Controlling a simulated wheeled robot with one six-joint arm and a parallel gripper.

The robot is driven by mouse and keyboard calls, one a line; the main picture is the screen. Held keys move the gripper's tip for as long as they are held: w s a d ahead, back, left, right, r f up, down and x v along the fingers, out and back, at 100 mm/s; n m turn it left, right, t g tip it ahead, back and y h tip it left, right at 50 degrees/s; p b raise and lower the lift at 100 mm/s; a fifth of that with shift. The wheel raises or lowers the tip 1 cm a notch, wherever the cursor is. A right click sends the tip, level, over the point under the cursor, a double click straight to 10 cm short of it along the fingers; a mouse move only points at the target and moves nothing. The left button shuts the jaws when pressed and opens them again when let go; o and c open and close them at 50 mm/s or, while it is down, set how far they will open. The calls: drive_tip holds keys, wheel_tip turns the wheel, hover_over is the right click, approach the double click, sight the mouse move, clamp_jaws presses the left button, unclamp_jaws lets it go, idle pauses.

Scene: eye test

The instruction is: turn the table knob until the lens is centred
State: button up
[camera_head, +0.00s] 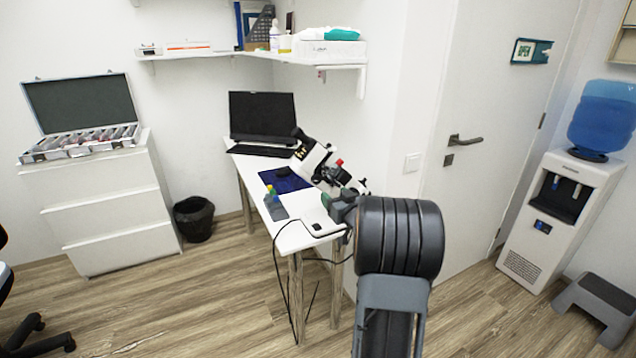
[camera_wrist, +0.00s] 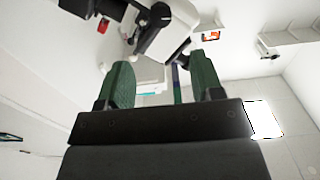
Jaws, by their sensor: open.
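A white and black optical instrument (camera_head: 312,161) stands tilted on the right side of the white desk (camera_head: 297,238). It has a small red part (camera_head: 339,162) near its black middle. The wrist view shows its white body (camera_wrist: 168,38) upside down at the top, with a red part (camera_wrist: 103,25) to its left. I cannot tell which part is the table knob, and I cannot make out a lens. My gripper (camera_wrist: 162,80) has green fingers, spread apart with nothing between them. It is close to the instrument's near side; in the head view my arm partly hides this area.
A laptop (camera_head: 262,115) sits at the desk's back. A blue mat (camera_head: 286,181) and a grey holder with small coloured items (camera_head: 275,207) lie left of the instrument. A black bin (camera_head: 194,217) stands left of the desk. A door (camera_head: 490,130) is at right.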

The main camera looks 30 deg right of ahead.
sight(318, 180)
drive_tip(key=w, duration=0.3)
drive_tip(key=w+d, duration=0.1)
drive_tip(key=w, duration=0.3)
drive_tip(key=w+p, duration=0.1)
drive_tip(key=w, duration=0.3)
drive_tip(key=shift+w+d, duration=0.15)
drive_tip(key=shift+d, duration=0.05)
drive_tip(key=shift+c, duration=0.3)
drive_tip(key=c, duration=0.9)
drive_tip(key=shift+o, duration=0.2)
drive_tip(key=shift+r+m+p, duration=0.1)
drive_tip(key=shift+m+p, duration=0.45)
drive_tip(key=shift+m, duration=0.45)
drive_tip(key=o, duration=0.9)
